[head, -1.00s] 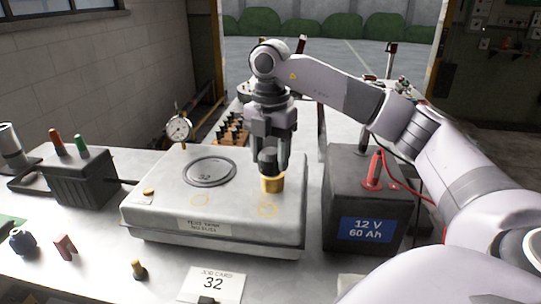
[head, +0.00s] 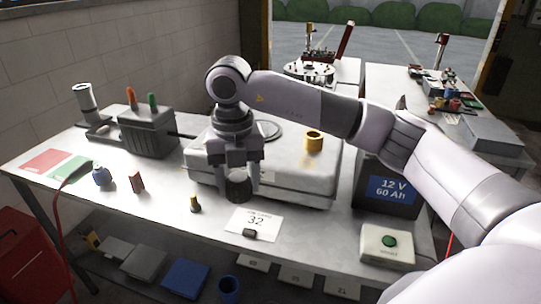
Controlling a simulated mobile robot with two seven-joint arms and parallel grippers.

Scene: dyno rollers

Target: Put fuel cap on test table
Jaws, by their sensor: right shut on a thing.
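My right gripper (head: 238,188) is shut on a dark round cap (head: 238,190), which fits the fuel cap. The fingers are on either side of it and point down. In the picture the cap overlaps the front edge of a grey slab-like platform (head: 290,182) on the bench; I cannot tell if it touches anything. This platform may be the test table, but its front label is hidden by my gripper. My left gripper is not in view.
A job card reading 32 (head: 252,224) lies in front of the platform. A small brass-topped piece (head: 195,205) stands to its left. A battery (head: 388,188) and a box with a green button (head: 388,243) are at right.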

